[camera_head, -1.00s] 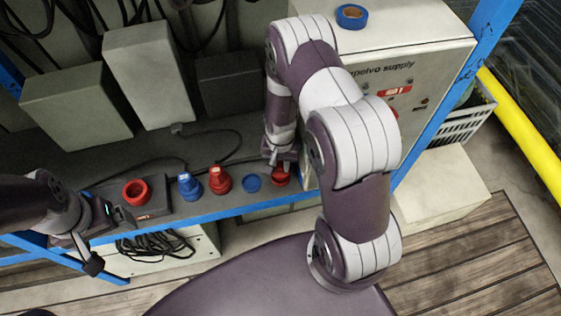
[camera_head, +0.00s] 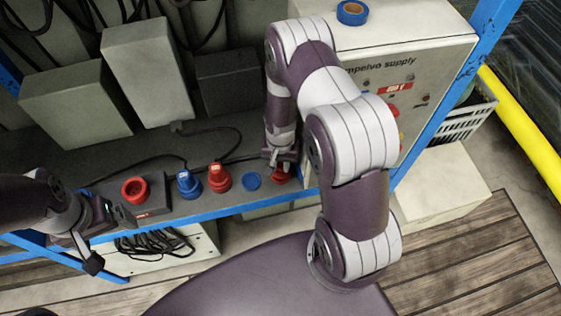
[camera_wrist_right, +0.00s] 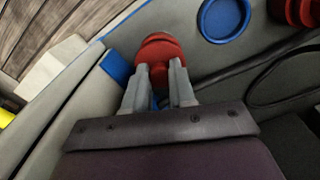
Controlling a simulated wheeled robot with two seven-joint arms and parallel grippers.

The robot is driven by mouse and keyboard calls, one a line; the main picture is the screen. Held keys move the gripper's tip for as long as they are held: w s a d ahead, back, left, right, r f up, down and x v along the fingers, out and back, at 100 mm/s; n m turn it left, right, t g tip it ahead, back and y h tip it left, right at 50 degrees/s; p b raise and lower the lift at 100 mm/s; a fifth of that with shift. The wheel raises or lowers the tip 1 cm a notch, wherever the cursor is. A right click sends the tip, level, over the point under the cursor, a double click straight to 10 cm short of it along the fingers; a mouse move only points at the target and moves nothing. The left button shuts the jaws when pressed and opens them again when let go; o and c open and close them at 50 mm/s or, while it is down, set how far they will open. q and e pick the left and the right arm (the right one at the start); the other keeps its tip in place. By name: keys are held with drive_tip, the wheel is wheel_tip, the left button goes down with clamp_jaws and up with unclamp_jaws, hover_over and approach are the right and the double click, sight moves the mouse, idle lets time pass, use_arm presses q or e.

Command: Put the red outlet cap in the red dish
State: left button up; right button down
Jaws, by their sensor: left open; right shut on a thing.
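My right gripper (camera_head: 280,164) is at the far right of the shelf's front row, pointing down. It is shut on the red outlet cap (camera_wrist_right: 159,76), which shows between the fingertips in the right wrist view. The red dish (camera_head: 281,179) is directly under this gripper, partly hidden by it. In the wrist view, cap and dish merge into one red shape, so I cannot tell whether the cap touches the dish floor. My left gripper (camera_head: 108,212) is open and empty at the left, near a grey block (camera_head: 154,205) with a red ring outlet (camera_head: 135,190).
A blue dish (camera_head: 251,181) sits just left of the red dish. A red plug (camera_head: 219,179) and a blue plug (camera_head: 188,184) stand further left. A grey supply cabinet (camera_head: 440,60) is close to the right arm. A blue rail (camera_head: 235,208) edges the shelf, with cables behind.

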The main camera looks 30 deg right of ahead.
drive_tip(key=shift+c, duration=2.3)
unclamp_jaws()
drive_tip(key=shift+r, duration=0.15)
wheel_tip(320, 180, up, 7)
drive_tip(key=p, duration=0.7)
drive_tip(key=shift+r, duration=0.2)
drive_tip(key=shift+f, duration=0.1)
